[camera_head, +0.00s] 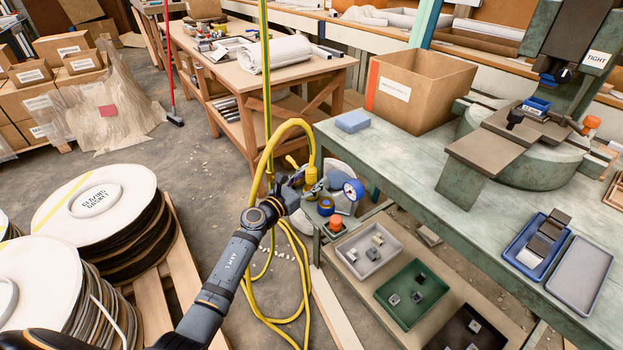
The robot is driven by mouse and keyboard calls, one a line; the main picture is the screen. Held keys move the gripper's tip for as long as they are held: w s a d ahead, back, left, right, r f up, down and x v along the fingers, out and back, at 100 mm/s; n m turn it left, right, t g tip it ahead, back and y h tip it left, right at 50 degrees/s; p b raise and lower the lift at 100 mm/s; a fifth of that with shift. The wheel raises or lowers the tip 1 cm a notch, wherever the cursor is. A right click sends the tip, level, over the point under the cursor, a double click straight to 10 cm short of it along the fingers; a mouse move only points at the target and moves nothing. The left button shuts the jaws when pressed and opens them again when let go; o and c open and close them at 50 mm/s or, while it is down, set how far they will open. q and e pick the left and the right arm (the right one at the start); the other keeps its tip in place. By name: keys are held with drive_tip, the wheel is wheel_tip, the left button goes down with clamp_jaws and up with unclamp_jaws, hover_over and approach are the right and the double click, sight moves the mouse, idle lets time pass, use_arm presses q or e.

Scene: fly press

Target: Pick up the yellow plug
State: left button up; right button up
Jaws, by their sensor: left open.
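A yellow plug (311,176) shows at the lower end of the looped yellow hose (298,124), beside the left end of the green workbench. My left gripper (297,181) reaches up from the lower left and is close to the plug, just left of it in the picture. It is open. The fingers are small and dark here, and I cannot tell whether they touch the plug. My right gripper is out of view.
A gauge with a blue rim (353,189) and an orange knob (336,223) sit close right of the gripper. The green workbench (420,190) carries a cardboard box (425,88) and a press. Cable reels (95,205) stand at left.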

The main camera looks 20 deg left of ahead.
use_arm(q)
clamp_jaws()
idle(0.4)
